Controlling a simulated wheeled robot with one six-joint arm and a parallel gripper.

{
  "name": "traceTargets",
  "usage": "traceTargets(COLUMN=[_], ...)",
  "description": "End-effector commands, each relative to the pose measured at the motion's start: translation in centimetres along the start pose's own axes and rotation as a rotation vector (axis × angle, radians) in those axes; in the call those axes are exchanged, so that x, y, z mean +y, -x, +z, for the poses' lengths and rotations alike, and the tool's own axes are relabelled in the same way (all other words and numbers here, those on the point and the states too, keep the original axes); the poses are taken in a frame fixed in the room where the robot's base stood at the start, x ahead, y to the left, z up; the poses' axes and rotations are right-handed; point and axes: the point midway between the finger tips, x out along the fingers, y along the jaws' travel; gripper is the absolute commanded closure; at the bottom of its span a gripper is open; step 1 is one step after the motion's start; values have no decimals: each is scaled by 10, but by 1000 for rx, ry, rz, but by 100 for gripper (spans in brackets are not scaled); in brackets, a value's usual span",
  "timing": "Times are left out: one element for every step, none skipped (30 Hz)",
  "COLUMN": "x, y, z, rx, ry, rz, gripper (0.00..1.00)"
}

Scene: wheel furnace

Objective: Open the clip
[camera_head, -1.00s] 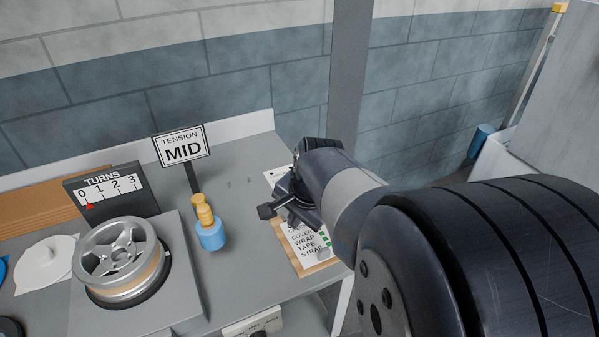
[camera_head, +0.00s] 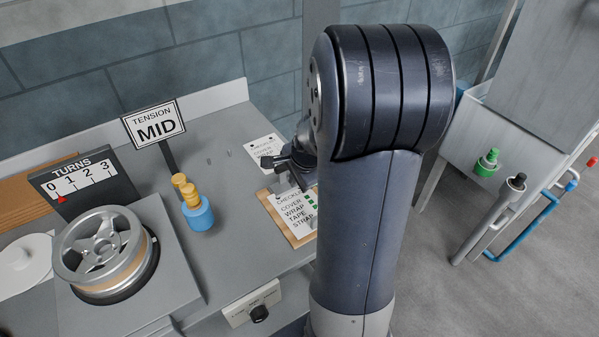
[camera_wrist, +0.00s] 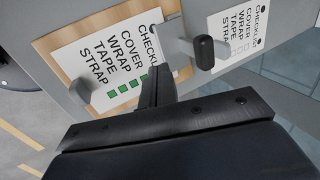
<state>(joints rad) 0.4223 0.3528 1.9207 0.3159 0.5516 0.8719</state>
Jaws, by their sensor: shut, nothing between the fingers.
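A wooden clipboard (camera_head: 298,238) with a checklist sheet lies on the bench; it also shows in the wrist view (camera_wrist: 62,37). A grey clip (camera_wrist: 173,42) with a black knob (camera_wrist: 204,52) stands at the board's top end in the wrist view. My gripper (camera_wrist: 158,80) is shut and empty, its dark fingers over the checklist and close to the clip; I cannot tell whether they touch. In the head view my gripper (camera_head: 296,163) is above the clip end, partly hidden by my arm.
A second checklist sheet (camera_head: 262,147) lies beyond the board. A blue holder with yellow-topped pegs (camera_head: 198,212), a TENSION sign (camera_head: 155,124) and a wheel (camera_head: 105,250) stand to the left. Pipes and valves (camera_head: 515,185) are at right.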

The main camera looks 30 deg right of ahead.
Motion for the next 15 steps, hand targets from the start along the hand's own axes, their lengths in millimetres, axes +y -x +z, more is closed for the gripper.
traceTargets(x=[-11, -15, -19, -22, -25, -27, -29, -30, -32, -33, -33, -34, -34, -34, -34], y=[1, -1, -3, -4, -5, -6, -7, -8, -8, -9, -9, -9, -10, -10, -10], z=[0, 0, 0, 0, 0, 0, 0, 0, 0, 0, 0, 0, 0, 0, 0], rx=[1, 1, 1, 1, 1, 1, 1, 1, 2, 2, 2, 2, 2, 2, 2], ry=[3, 3, 3, 3, 2, 2, 2, 2, 2, 2, 2, 2, 2, 2, 2], rz=[-4, -4, -3, -4, -4, -4, -4, -4, -4, -4, -4, -4, -4, -4, -4], gripper=[100, 100, 100, 100, 100, 100, 100, 100, 100, 100, 100, 100, 100, 100, 100])
